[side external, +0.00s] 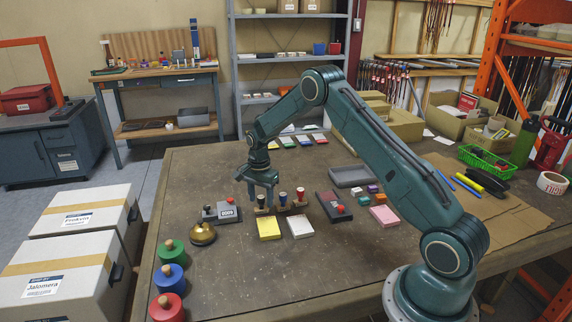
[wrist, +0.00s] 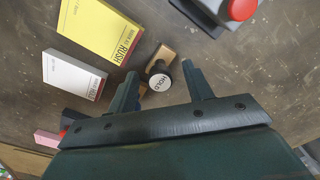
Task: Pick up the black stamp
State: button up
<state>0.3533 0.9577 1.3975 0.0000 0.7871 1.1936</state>
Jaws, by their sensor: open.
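In the side external view, several stamps stand in a low wooden rack (side external: 284,209). The black stamp (side external: 261,201) is at its left end, directly below my gripper (side external: 262,191). In the wrist view, a black stamp with a white lettered top (wrist: 160,82) stands upright beside a tan wooden block (wrist: 164,56), part of the rack. My gripper (wrist: 159,71) is open, with one finger on each side of this stamp. I see gaps between the fingers and the stamp. The other stamps are largely hidden by my gripper in the wrist view. A red-topped stamp (side external: 300,192) stands at the rack's right.
A yellow pad (side external: 269,228) and a white pad (side external: 300,227) lie in front of the rack. A grey device with a red button (side external: 221,212) and a brass bell (side external: 202,234) are left. A dark box with a red button (side external: 334,206) is right. The table's front middle is clear.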

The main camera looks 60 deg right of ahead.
jog(key=shift+f, duration=0.5)
jog(key=shift+c, duration=0.4)
jog(key=c, duration=1)
